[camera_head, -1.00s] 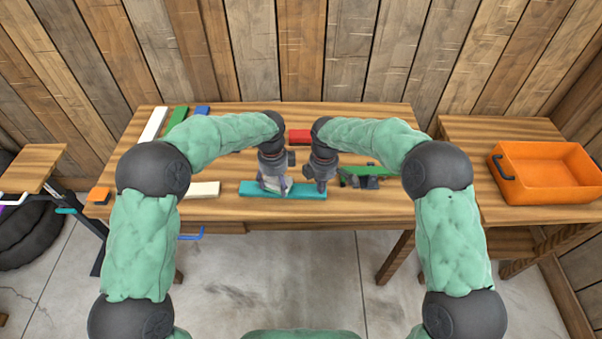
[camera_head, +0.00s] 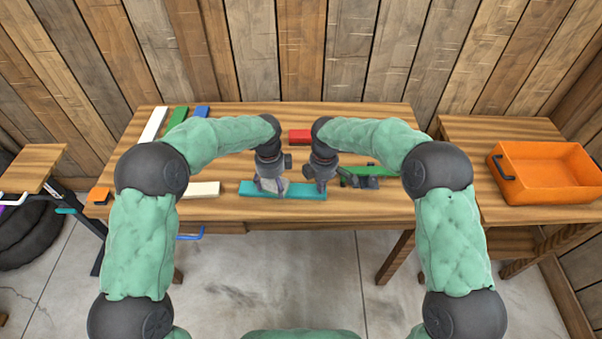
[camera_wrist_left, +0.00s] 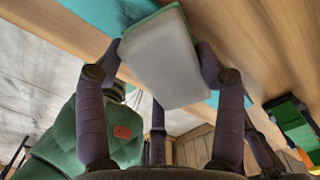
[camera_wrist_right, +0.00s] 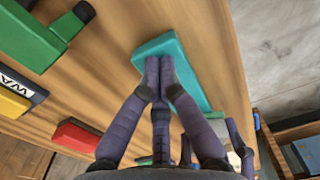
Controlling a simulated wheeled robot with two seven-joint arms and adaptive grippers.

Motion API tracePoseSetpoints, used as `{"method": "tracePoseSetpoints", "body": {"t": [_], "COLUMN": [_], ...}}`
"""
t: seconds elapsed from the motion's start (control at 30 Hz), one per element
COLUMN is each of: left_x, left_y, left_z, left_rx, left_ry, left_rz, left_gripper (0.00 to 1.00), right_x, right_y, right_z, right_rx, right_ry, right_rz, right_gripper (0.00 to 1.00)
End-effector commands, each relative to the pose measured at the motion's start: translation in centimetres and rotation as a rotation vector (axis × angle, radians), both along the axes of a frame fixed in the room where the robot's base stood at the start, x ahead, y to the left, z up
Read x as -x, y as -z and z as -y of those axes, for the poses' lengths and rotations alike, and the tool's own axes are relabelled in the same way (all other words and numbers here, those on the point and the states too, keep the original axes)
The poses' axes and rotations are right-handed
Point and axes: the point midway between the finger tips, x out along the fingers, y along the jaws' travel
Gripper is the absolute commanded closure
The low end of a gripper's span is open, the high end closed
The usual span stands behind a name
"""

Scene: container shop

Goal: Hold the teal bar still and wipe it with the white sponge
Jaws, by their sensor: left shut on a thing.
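The teal bar (camera_head: 312,192) lies flat near the front edge of the wooden table, and it also shows in the right wrist view (camera_wrist_right: 188,72). My left gripper (camera_head: 270,182) is shut on the white sponge (camera_wrist_left: 165,62), which has a green layer on its far side. The sponge is over the left-middle part of the bar and seems to touch its top. My right gripper (camera_wrist_right: 158,75) has its fingertips together at the bar's right end, over its top. It seems shut with nothing between the fingers. Whether it presses on the bar is hard to tell.
A green and dark tool (camera_head: 362,177) lies right of the bar. A red block (camera_head: 300,136) is behind, a cream block (camera_head: 203,189) to the left, an orange block (camera_head: 99,195) at the left corner. An orange crate (camera_head: 545,191) stands on the right side table.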

Motion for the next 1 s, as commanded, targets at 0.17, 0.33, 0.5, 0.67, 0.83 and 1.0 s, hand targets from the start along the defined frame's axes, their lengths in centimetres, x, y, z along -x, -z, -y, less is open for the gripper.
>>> {"method": "tracePoseSetpoints", "body": {"t": [0.17,0.33,0.5,0.67,0.83,1.0], "left_x": [-0.1,-0.2,-0.2,-0.2,-0.3,-0.4], "left_y": [-0.1,-0.2,-0.2,-0.1,0.0,0.1], "left_z": [-1.4,-2.7,-3.2,-3.9,-5.1,-6.4], "left_rx": [0.0,0.0,-0.001,-0.001,-0.001,-0.001], "left_ry": [-0.002,-0.002,-0.001,-0.001,-0.002,-0.002], "left_rz": [0.0,0.002,0.001,0.001,0.001,0.001], "left_gripper": [0.57,0.57,0.57,0.57,0.57,0.57], "right_x": [0.3,0.3,0.4,0.4,0.4,0.4], "right_y": [0.5,0.5,0.5,0.5,0.5,0.5], "right_z": [0.0,0.0,0.0,0.0,0.0,0.0], "right_rx": [0.003,0.003,0.003,0.003,0.003,0.003], "right_ry": [-0.003,-0.003,-0.003,-0.003,-0.003,-0.003], "right_rz": [-0.011,-0.011,-0.011,-0.011,-0.012,-0.012], "right_gripper": [1.0,1.0,1.0,1.0,1.0,1.0]}}
